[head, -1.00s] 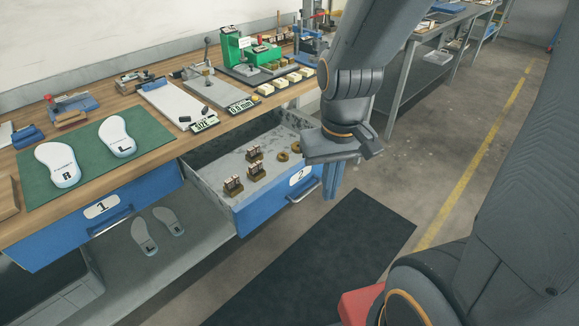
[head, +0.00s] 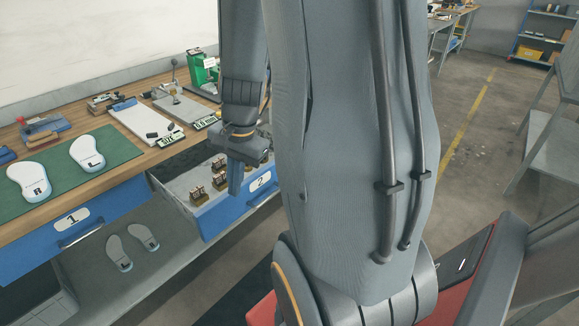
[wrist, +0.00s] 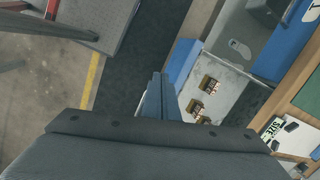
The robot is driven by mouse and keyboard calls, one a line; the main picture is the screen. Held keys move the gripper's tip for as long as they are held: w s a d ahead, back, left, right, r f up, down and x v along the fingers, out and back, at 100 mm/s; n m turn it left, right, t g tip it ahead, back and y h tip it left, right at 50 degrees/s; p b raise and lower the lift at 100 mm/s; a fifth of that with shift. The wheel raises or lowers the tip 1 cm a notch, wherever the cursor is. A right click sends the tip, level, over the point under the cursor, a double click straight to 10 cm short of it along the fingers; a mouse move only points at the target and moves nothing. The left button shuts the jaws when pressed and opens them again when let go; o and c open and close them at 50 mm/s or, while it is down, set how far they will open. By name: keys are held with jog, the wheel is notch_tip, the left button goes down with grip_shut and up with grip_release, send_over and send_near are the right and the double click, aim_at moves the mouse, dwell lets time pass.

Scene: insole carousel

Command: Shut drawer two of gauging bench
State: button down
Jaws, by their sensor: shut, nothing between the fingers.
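Drawer two (head: 221,213) of the gauging bench (head: 150,165) stands pulled out, its blue front marked 2. The drawer front also shows in the wrist view (wrist: 181,62). Several small brown blocks (head: 198,194) lie inside on its grey floor. My gripper (head: 234,190) is shut and empty, its blue fingers pointing down by the drawer front. In the wrist view its fingertips (wrist: 159,77) appear just on the outer side of the front. I cannot tell whether they touch it. My arm hides the drawer's right part in the head view.
Drawer one (head: 40,246), left of drawer two, is shut. Two insoles (head: 119,253) lie on the shelf below. The benchtop holds a green mat (head: 118,149) with two white insoles, and gauges behind. A dark floor mat and open floor (head: 465,150) lie in front of the bench.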

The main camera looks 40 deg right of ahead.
jog(key=s+d+f+m+t+h+p, duration=0.1)
jog(key=d+m+t, duration=0.1)
jog(key=d+m, duration=1)
jog(key=s+d+f+m+t+p, duration=0.1)
jog(key=s+d+f+m, duration=0.1)
jog(key=d+m, duration=0.9)
jog(key=w+d+f+n, duration=0.1)
jog(key=w+d+f, duration=0.1)
jog(key=w+f, duration=0.6)
jog(key=shift+f+n, duration=0.4)
jog(key=shift+f, duration=0.1)
